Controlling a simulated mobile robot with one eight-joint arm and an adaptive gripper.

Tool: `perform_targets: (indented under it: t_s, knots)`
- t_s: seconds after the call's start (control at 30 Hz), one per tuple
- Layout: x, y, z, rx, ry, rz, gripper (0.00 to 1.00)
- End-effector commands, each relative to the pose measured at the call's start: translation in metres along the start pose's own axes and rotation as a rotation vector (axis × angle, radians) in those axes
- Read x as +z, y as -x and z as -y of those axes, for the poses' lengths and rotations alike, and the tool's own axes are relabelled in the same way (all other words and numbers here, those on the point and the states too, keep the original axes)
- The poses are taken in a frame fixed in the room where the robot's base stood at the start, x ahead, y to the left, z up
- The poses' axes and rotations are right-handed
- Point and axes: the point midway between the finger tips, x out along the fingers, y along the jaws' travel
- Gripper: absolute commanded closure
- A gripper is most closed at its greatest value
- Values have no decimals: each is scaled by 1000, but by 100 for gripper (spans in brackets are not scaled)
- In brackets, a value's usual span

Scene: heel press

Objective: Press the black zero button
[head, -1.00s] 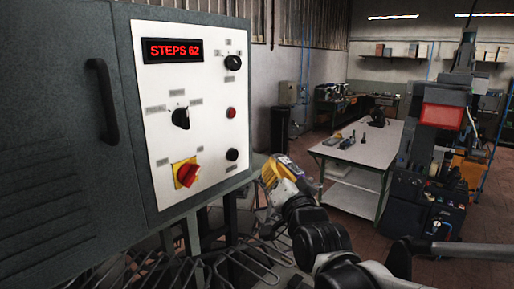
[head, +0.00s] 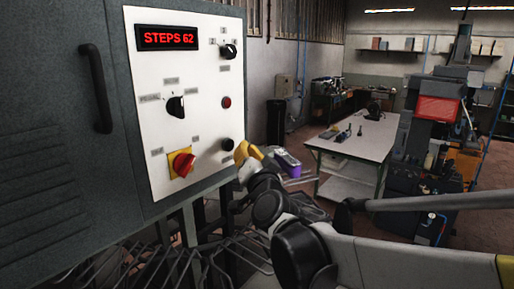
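The control panel (head: 200,70) is a white plate on a grey cabinet. The small round black button (head: 227,144) sits at its lower right, below the red button (head: 226,102). My gripper (head: 245,152), with yellow parts at its end, is just right of and slightly below the black button. Its tip looks close to the panel face; I cannot tell whether it touches. The button shows clear of the gripper. The fingers are too small and turned away to tell whether they are open or shut.
The display (head: 167,38) reads "STEPS 62". A black rotary knob (head: 228,51), a black selector (head: 176,107) and a red switch on yellow (head: 182,164) are on the panel. Metal racks (head: 200,250) lie below. A workbench (head: 352,140) stands behind at right.

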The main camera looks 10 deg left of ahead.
Motion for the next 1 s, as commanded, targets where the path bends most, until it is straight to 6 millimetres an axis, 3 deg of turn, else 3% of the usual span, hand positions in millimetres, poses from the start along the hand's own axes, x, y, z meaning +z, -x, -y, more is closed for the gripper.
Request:
perform_targets:
  t_s: [0.27,1.0]
  knots:
    - [6,-10,6,1,0,0,100]
    - [6,-10,6,1,0,0,100]
